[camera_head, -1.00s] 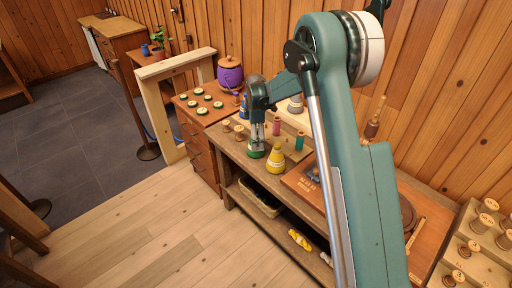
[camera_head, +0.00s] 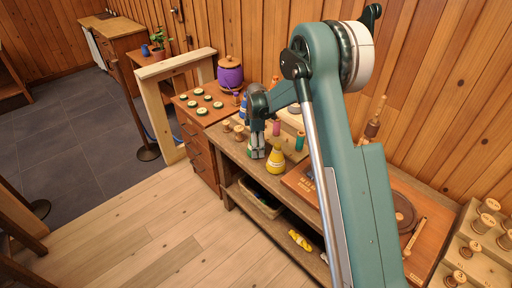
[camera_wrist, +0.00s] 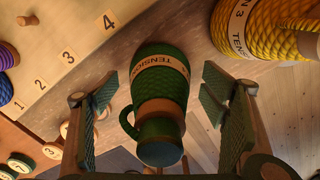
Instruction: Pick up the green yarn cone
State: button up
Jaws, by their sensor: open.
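The green yarn cone (camera_wrist: 158,88) is in the middle of the wrist view, with a pale TENSION band around it and a small green loop at its left side. My gripper (camera_wrist: 160,105) is open, with one finger on the left of the cone and one on the right. Gaps show between the fingers and the cone. In the head view my gripper (camera_head: 257,146) points down at the front of the workbench, and its fingers hide most of the green cone.
A yellow yarn cone (camera_head: 275,163) stands close to the right of my gripper; it also shows at the wrist view's upper right (camera_wrist: 265,28). A teal spool (camera_head: 299,142) and a pink spool (camera_head: 276,128) stand behind. Small wooden spools (camera_head: 239,132) stand left. The bench's front edge is near.

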jog(key=c, duration=1.2)
jog(key=shift+r, duration=0.15)
notch_tip(320, 180, up, 10)
jog(key=shift+f+p, duration=0.1)
jog(key=shift+p, duration=0.5)
jog(key=shift+w, duration=0.15)
jog(key=shift+w+d+r+m+p, duration=0.1)
jog(key=shift+w+d+m+p, duration=0.85)
jog(key=shift+w, duration=2.05)
jog(key=shift+w+d+r+m+p, duration=0.1)
jog(key=shift+w+d+m+p, duration=0.8)
jog(key=shift+w, duration=2.05)
jog(key=shift+w+d+r+m+p, duration=0.1)
jog(key=shift+w+d+m+p, duration=0.8)
jog(key=shift+w, duration=2.1)
jog(key=shift+a+n+p, duration=0.25)
jog(key=shift+a+p, duration=0.05)
jog(key=shift+a, duration=0.05)
